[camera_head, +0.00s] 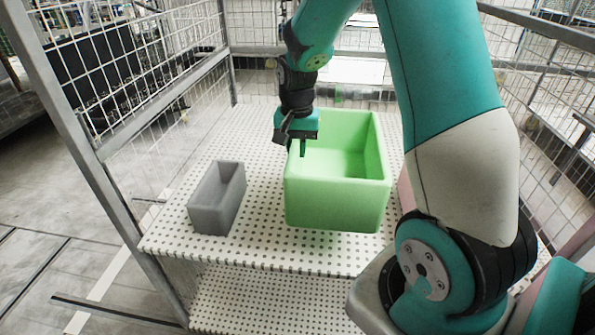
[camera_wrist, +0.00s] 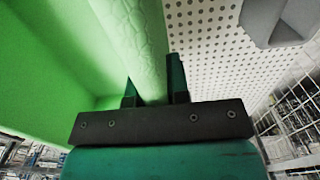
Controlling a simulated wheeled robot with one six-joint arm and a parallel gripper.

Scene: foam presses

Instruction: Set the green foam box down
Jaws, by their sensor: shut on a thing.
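The green foam box (camera_head: 337,207) is an open-topped bin in the middle of the head view, over the right part of the white perforated table (camera_head: 258,245). My gripper (camera_head: 297,150) is shut on the box's left wall, one finger inside and one outside. In the wrist view the wall (camera_wrist: 132,40) runs between the two fingers (camera_wrist: 152,92). The box looks upright. I cannot tell whether its underside touches the table or hangs just above it.
A small grey open box (camera_head: 216,198) stands on the table left of the green box and also shows in the wrist view (camera_wrist: 282,20). Wire mesh panels (camera_head: 165,95) enclose the table's sides and back. Bare table lies between the two boxes and along the front.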

